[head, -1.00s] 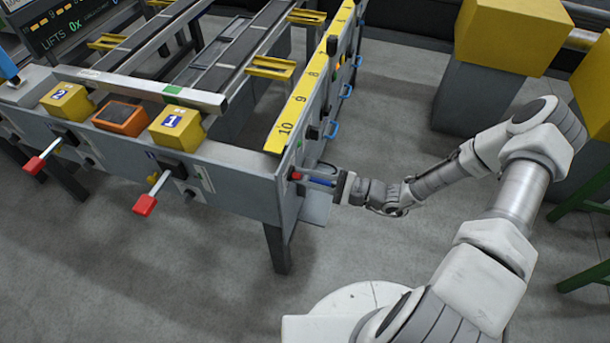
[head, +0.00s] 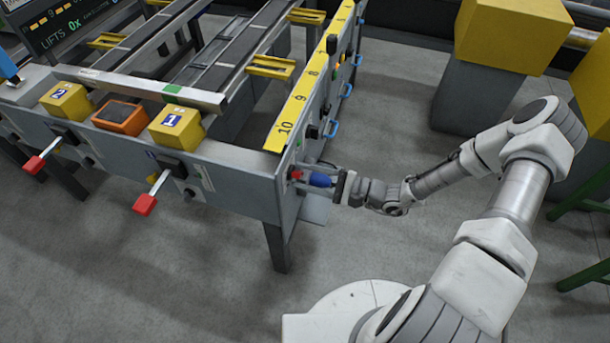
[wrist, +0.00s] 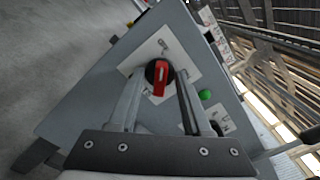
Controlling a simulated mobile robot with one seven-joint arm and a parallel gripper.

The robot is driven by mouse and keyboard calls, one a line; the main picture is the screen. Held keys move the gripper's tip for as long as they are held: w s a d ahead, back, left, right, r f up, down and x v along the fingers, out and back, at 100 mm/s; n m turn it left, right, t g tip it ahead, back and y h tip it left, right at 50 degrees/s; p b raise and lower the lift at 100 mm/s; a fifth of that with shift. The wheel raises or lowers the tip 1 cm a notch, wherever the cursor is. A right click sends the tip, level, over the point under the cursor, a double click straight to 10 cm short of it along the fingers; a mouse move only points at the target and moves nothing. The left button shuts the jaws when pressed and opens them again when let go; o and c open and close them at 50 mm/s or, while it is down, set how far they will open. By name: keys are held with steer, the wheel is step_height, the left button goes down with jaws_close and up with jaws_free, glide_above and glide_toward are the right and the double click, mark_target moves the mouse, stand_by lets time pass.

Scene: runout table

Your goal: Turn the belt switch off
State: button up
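The belt switch appears to be a red knob on a black round base (wrist: 158,75), on a pale label plate at the table's end panel. Its red bar points down in the wrist view. It shows small and red in the head view (head: 296,175). My gripper (wrist: 160,84) is open, one finger on each side of the knob. Gaps show between the fingers and the knob, so it is not clamped. In the head view my gripper (head: 308,177) reaches the panel from the right. The label marks are too small to read.
A green button (wrist: 205,95) sits right of the switch, close to my right finger. Red-tipped levers (head: 145,204) stick out of the table's front. Blue handles (head: 331,130) line its right side. Yellow-topped grey blocks (head: 485,80) stand behind my arm.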

stand_by(0.3)
steer(key=p+v, duration=0.1)
steer(key=v, duration=1.6)
steer(key=shift+d, duration=0.2)
steer(key=shift+r, duration=0.1)
steer(key=s+a+r+n+h+p, duration=0.1)
steer(key=s+r+n+h+p, duration=0.3)
steer(key=r, duration=1.1)
steer(key=s+a+r+n+h+p, duration=0.1)
steer(key=s+r+n+h+p, duration=0.3)
steer(key=r, duration=1.1)
steer(key=s+a+r+n+h+p, duration=0.2)
steer(key=s+r+n+h+p, duration=0.2)
steer(key=r+h, duration=0.5)
step_height(320, 180, up, 6)
steer(key=shift+f+n+g+p, duration=0.1)
steer(key=shift+n+g+p, duration=0.2)
steer(key=shift+n+p, duration=0.1)
